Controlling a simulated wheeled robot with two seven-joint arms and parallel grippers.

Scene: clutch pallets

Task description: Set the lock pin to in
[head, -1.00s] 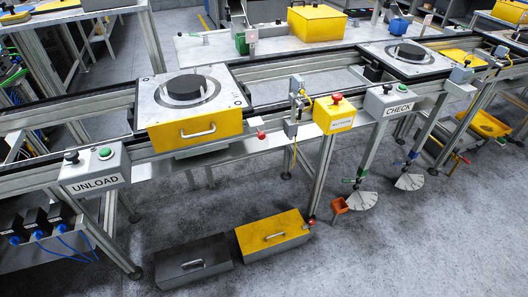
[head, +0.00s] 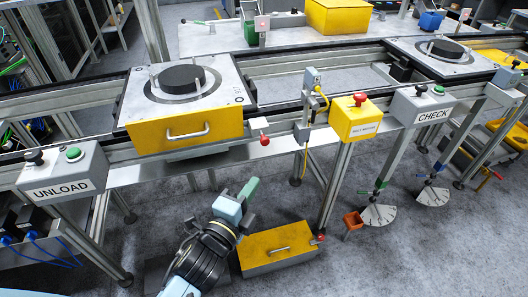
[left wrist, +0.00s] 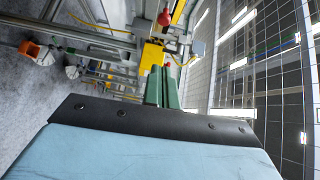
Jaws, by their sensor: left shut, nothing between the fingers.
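What looks like the lock pin is a small red knob (head: 264,137) on the front rail of the line, just right of the yellow pallet (head: 172,137). The head view does not show clearly how deep its pin sits. My left gripper (head: 251,187) is below and slightly left of the knob, in front of the rail and apart from it. Its green fingers are together and empty; they also show in the left wrist view (left wrist: 162,88). My right gripper is not in view.
A grey UNLOAD box (head: 63,180) and a yellow box with a red button (head: 356,117) flank the area. A grey bracket with a yellow cable (head: 312,100) stands right of the knob. A yellow case (head: 279,249) lies on the floor below.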

